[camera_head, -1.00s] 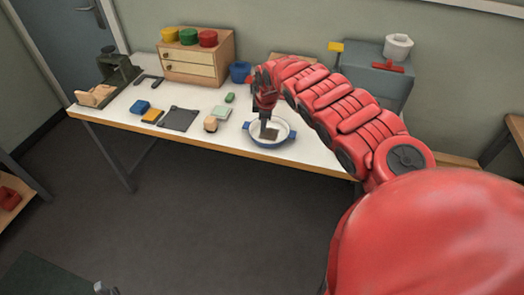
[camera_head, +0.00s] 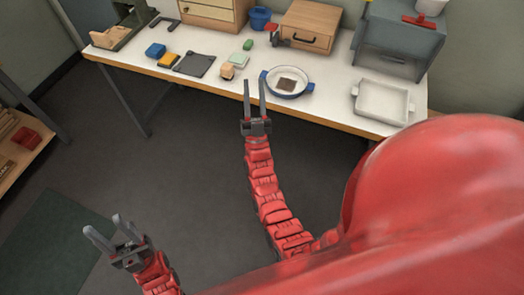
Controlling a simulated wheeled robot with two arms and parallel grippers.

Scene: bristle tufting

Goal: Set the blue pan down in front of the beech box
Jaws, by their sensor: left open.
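The blue pan (camera_head: 309,88) has a white inside, a blue rim and side handles. It sits level on the white table near the front edge, with a flat brown square (camera_head: 286,84) inside. The light wooden box with a dark handle (camera_head: 300,23), apparently the beech box, stands behind it, with bare tabletop between them. My left gripper (camera_head: 102,224) is open and empty, low at the lower left, far from the table.
A white tray (camera_head: 382,119) lies right of the pan. A grey cabinet (camera_head: 398,48) stands behind the tray. A blue cup (camera_head: 260,18) and a drawer chest (camera_head: 207,14) stand at the back. Small blocks and a dark plate (camera_head: 194,64) lie to the left.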

